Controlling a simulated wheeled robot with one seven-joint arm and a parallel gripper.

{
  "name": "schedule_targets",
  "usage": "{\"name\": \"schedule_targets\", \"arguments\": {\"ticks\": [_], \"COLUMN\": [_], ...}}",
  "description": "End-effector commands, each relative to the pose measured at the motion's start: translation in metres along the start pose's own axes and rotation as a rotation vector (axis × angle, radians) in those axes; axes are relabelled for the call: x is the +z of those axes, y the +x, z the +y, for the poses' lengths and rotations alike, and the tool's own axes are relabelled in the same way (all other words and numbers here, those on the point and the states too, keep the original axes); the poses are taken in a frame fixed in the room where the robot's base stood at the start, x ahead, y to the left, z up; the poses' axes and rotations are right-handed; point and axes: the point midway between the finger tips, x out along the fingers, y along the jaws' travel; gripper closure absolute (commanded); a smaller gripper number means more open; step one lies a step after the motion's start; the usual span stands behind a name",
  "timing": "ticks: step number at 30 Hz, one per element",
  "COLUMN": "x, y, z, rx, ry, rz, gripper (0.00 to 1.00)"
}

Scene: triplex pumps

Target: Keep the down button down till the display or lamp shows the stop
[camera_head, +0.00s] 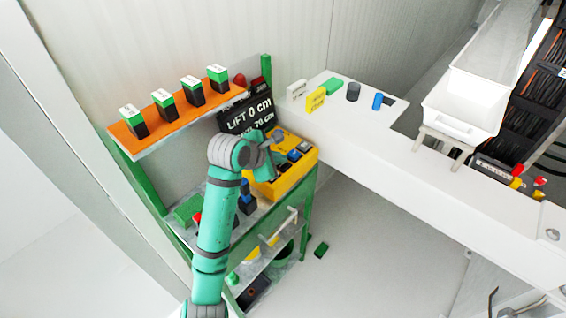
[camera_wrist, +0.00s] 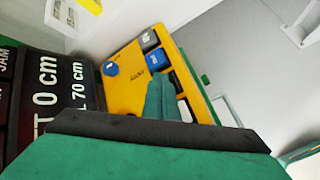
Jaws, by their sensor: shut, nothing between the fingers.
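The yellow control box (camera_head: 300,175) stands on the green rack and also fills the middle of the wrist view (camera_wrist: 122,95). Which one is the down button I cannot read. The black display (camera_head: 237,121) reads "LIFT 0 cm" with a "70 cm" line below. My gripper (camera_wrist: 161,82) is shut and empty, its tips over the lower keys. Contact with a key cannot be told; the fingers hide part of the row.
An orange shelf (camera_head: 160,138) with several green-black blocks is at left. A white bench (camera_head: 375,150) with small parts and a white bin (camera_head: 462,108) lie to the right.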

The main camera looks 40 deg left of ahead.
Motion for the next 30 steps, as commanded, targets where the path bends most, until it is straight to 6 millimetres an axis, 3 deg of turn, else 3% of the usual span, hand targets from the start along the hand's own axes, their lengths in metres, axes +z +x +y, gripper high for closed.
{"name": "schedule_targets", "arguments": {"ticks": [30], "x": [0.008], "y": [-0.013], "z": [0.010], "rx": [0.000], "ry": [-0.001], "rz": [0.001], "gripper": [1.00]}}
